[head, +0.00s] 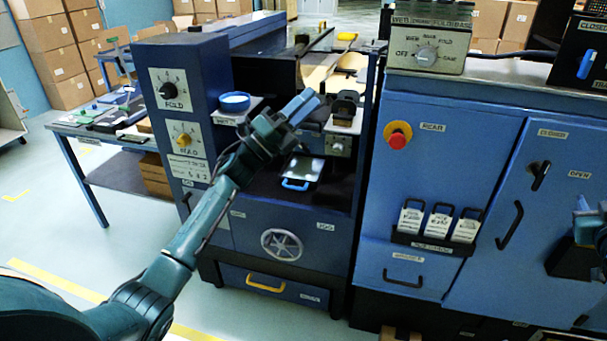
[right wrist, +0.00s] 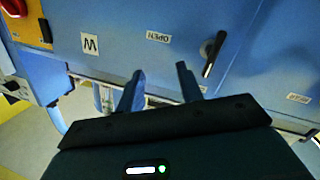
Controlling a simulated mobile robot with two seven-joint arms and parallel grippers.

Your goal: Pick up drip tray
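A flat grey tray with a blue handle (head: 302,170), which looks like the drip tray, lies in the dark recess of the blue machine in the head view. Its handle faces the front. My left gripper (head: 308,105) is above and behind it in the picture, apart from the tray. Its fingers look close together, and I cannot tell whether a gap is between them. My right gripper (right wrist: 160,85) has its two fingers spread with nothing between them, in front of a blue cabinet panel. The tray does not show in the right wrist view.
A round blue dish (head: 234,102) sits on a ledge left of my left gripper. A small dark device (head: 345,107) stands on a ledge to its right. The handwheel (head: 282,244) is below the recess. A red stop button (head: 397,141) is on the right cabinet.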

